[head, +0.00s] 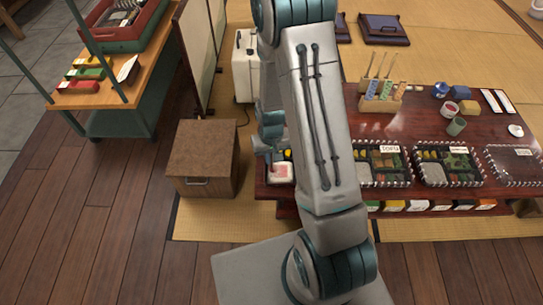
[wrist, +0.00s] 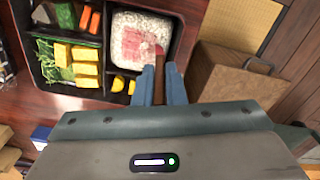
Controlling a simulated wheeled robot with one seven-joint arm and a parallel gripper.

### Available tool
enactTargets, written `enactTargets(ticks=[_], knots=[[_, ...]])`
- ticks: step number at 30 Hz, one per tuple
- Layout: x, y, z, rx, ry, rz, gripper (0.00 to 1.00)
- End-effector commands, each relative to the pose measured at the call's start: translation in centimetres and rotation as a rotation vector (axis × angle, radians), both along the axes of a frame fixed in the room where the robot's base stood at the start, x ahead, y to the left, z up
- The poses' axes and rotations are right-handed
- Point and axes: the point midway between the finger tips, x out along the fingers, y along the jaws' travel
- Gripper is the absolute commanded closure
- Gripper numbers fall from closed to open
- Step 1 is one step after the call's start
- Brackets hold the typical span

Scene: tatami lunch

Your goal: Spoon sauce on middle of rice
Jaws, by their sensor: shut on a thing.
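My gripper (wrist: 160,75) is shut on the brown handle of a spoon (wrist: 159,84). The spoon points at the rice (wrist: 128,22) in a compartment of a black lunch box (wrist: 105,38). The rice is white with dark specks and has a red patch of sauce (wrist: 134,42) around its middle. The spoon's tip lies over or on the right edge of this patch; I cannot tell whether it touches. In the head view the rice (head: 281,173) shows pink on top, and my arm hides much of this box.
The dark red low table (head: 415,103) also bears other lunch boxes (head: 447,165), a wooden holder (head: 380,103) with upright sticks, and small cups (head: 456,127). A brown cabinet (head: 205,150) stands close left of the table. Wooden floor is clear at the lower left.

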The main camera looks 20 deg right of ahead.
Motion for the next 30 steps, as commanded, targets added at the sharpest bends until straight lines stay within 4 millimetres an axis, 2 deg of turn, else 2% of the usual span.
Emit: enactTargets(ticks=[30], knots=[[0.86,-0.29,0.15,0.000,-0.001,-0.001,1.00]])
